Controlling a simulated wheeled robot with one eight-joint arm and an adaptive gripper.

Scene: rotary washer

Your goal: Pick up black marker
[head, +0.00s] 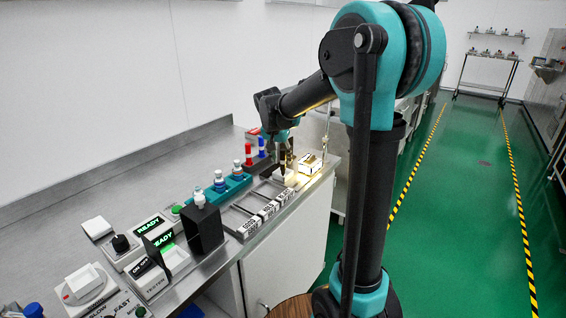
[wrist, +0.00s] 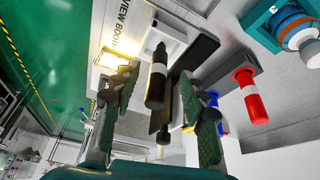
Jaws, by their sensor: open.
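The black marker (wrist: 156,80), with a white band around its middle, shows in the wrist view between the two green-padded fingers of my gripper (wrist: 159,76). The fingers are open, with a visible gap on each side of the marker. In the head view my gripper (head: 283,163) is low over the far end of the steel bench. The black marker cannot be told apart from the dark fingers there.
A red marker (wrist: 248,95) and a blue marker (wrist: 215,103) stand beside my gripper. A lit box (head: 310,164) is close on its right. Labelled trays (head: 247,226) and a teal rack (head: 234,190) lie nearer on the bench (head: 150,165).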

